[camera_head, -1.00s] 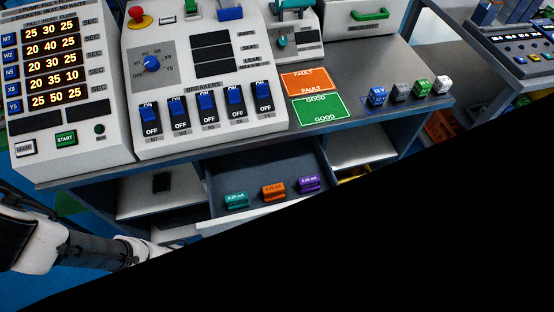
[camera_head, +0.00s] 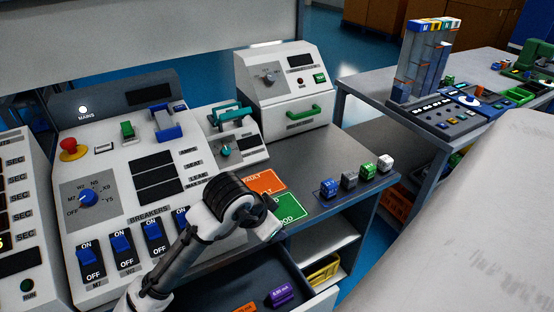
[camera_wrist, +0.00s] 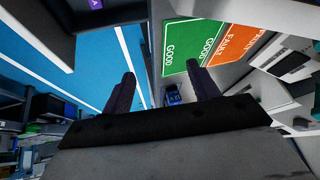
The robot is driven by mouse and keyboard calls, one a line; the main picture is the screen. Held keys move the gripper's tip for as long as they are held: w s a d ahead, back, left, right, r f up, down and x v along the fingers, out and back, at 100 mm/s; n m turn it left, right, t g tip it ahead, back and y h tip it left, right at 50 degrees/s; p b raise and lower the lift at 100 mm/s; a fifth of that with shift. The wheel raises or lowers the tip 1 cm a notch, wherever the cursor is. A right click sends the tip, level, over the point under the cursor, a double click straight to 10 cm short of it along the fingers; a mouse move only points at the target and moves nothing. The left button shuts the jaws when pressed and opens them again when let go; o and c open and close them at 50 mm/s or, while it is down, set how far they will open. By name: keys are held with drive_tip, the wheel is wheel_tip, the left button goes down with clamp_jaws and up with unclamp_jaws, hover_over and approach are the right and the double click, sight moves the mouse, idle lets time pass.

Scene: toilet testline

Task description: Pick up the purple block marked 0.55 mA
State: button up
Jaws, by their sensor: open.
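The purple block (camera_head: 282,298) lies in the open drawer (camera_head: 219,286) at the bottom of the head view; its small label is hard to read for certain. A purple patch (camera_wrist: 95,4) at the top edge of the wrist view looks like the same block, mostly cut off. My gripper (camera_wrist: 160,76) is open, with nothing between its two dark fingers. In the head view my gripper (camera_head: 270,226) is above and behind the drawer, beside the green GOOD card, apart from the purple block.
An orange block (camera_head: 245,307) lies left of the purple one, cut by the frame edge. The GOOD card (camera_head: 285,212) and FAULT card (camera_head: 262,184) lie on the worktop. Blue (camera_head: 328,188), grey, green and white blocks stand to the right. The breaker panel (camera_head: 140,215) stands left.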

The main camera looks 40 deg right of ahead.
sight(281, 290)
drive_tip(key=s+a+f+y, duration=0.1)
drive_tip(key=s+f, duration=0.1)
drive_tip(key=f, duration=0.3)
drive_tip(key=s+a+f+m+g+y, duration=0.1)
drive_tip(key=s+f+y, duration=0.1)
drive_tip(key=f, duration=0.3)
drive_tip(key=s+a+f+m+y, duration=0.1)
drive_tip(key=s+f, duration=0.1)
drive_tip(key=f, duration=0.3)
drive_tip(key=shift+a+f+g+y, duration=0.1)
drive_tip(key=shift+a+g+y, duration=0.05)
drive_tip(key=shift+g+y, duration=0.2)
drive_tip(key=shift+s+d+f+p, duration=0.1)
drive_tip(key=shift+d+f, duration=0.05)
drive_tip(key=shift+f, duration=0.85)
drive_tip(key=shift+s+d+f+p, duration=0.1)
drive_tip(key=shift+s+f, duration=0.05)
drive_tip(key=shift+f, duration=0.85)
drive_tip(key=shift+s+d+f+p, duration=0.1)
drive_tip(key=shift+d+f, duration=0.05)
drive_tip(key=shift+f, duration=0.85)
drive_tip(key=c, duration=1.1)
drive_tip(key=shift+r, duration=0.15)
